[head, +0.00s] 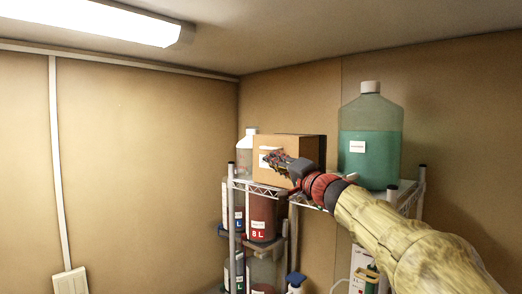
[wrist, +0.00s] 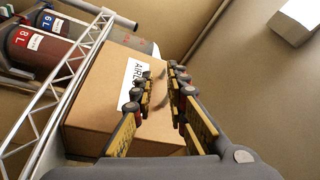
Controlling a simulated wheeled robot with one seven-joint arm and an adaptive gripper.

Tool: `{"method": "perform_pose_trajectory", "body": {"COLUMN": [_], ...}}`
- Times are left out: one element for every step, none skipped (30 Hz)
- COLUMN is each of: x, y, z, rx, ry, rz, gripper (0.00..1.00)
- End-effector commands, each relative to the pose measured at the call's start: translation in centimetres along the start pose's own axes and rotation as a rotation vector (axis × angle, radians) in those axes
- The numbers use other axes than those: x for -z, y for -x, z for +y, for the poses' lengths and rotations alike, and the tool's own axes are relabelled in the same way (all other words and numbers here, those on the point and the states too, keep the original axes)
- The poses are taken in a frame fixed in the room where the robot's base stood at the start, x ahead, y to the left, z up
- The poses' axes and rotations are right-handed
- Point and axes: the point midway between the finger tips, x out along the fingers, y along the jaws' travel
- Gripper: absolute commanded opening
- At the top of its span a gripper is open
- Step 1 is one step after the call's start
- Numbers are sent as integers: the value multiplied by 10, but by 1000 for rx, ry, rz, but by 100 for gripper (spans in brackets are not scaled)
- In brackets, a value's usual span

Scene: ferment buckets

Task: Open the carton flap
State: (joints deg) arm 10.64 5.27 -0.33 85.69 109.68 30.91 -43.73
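The brown cardboard carton (head: 287,144) stands upright on the top of the wire shelf, its top looking closed in the head view. In the wrist view the carton (wrist: 100,88) fills the middle, with a white label partly hidden by my fingers. Dark curved marks show on its face between the fingers. I cannot tell the flap's edge clearly. My gripper (head: 272,158) is in front of the carton's labelled face. In the wrist view my gripper (wrist: 162,77) has its two fingers apart with nothing held between them. I cannot tell whether a fingertip touches the carton.
The wire shelf (head: 262,187) carries a large jug of green liquid (head: 370,148) right of the carton and a white-capped bottle (head: 247,143) left of it. Red and blue labelled containers (head: 262,216) sit below. A ceiling lamp (head: 100,20) hangs upper left.

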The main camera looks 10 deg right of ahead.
Motion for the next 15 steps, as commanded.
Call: {"method": "perform_pose_trajectory", "body": {"x": [10,14,18,20,21,21,21,21,21,21,21,22,22,22,23], "y": [0,0,1,1,1,1,0,-1,-3,-6,-8,-13,-18,-22,-28], "z": [-10,-12,-12,-11,-10,-9,-9,-10,-10,-10,-10,-10,-10,-11,-12], "rx": [17,23,23,20,16,13,12,12,12,12,12,11,11,11,12], "ry": [3,6,16,29,44,62,72,78,82,83,83,82,82,83,83], "rz": [30,45,61,68,71,72,72,71,70,70,69,69,68,68,68], "gripper": [15,15,15,15,15,15,15,15,15,15,15,15,15,15,15]}}
